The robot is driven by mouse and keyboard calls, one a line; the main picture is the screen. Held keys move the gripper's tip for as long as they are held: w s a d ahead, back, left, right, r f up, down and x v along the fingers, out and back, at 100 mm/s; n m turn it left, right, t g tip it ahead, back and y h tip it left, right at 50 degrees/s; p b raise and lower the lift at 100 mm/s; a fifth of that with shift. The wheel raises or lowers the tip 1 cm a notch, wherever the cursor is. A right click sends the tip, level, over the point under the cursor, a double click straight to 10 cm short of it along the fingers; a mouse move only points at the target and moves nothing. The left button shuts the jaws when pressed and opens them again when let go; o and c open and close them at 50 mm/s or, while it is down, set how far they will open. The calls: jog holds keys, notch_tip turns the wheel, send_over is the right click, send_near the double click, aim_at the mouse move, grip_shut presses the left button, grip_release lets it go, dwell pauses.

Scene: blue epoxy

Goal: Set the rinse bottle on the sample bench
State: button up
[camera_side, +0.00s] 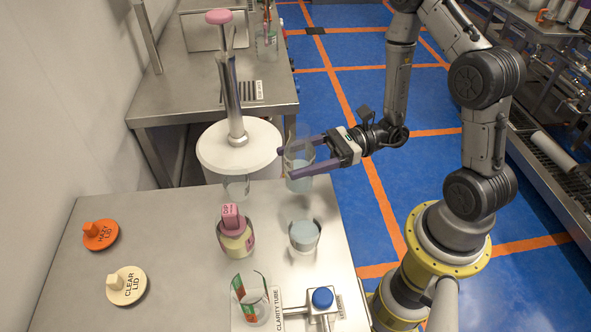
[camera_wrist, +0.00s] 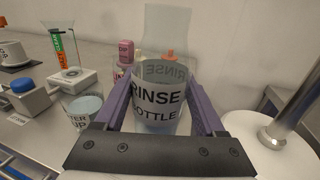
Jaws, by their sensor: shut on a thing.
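The rinse bottle (camera_side: 299,160) is a clear container with pale liquid low inside. It reads "RINSE BOTTLE" in the wrist view (camera_wrist: 158,112). My gripper (camera_side: 285,162) is shut around it, with a purple finger on each side, and it looks about upright. In the side view it is near the right back corner of the near steel bench (camera_side: 165,235), right of a round white top. I cannot tell whether its base touches anything. A second steel bench (camera_side: 180,95) stands behind. No readable label tells me which one is the sample bench.
The near bench holds an orange lid (camera_side: 100,234), a cream lid (camera_side: 127,285), a pink-topped bottle (camera_side: 236,233), a water cup (camera_side: 304,236) and a clarity tube (camera_side: 252,299). A white round top with a metal pump column (camera_side: 232,105) stands close to my gripper.

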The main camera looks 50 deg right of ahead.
jog(key=shift+w+f, duration=0.2)
jog(key=shift+f, duration=1.6)
jog(key=shift+f, duration=0.15)
jog(key=o, duration=1.6)
jog(key=shift+c, duration=0.2)
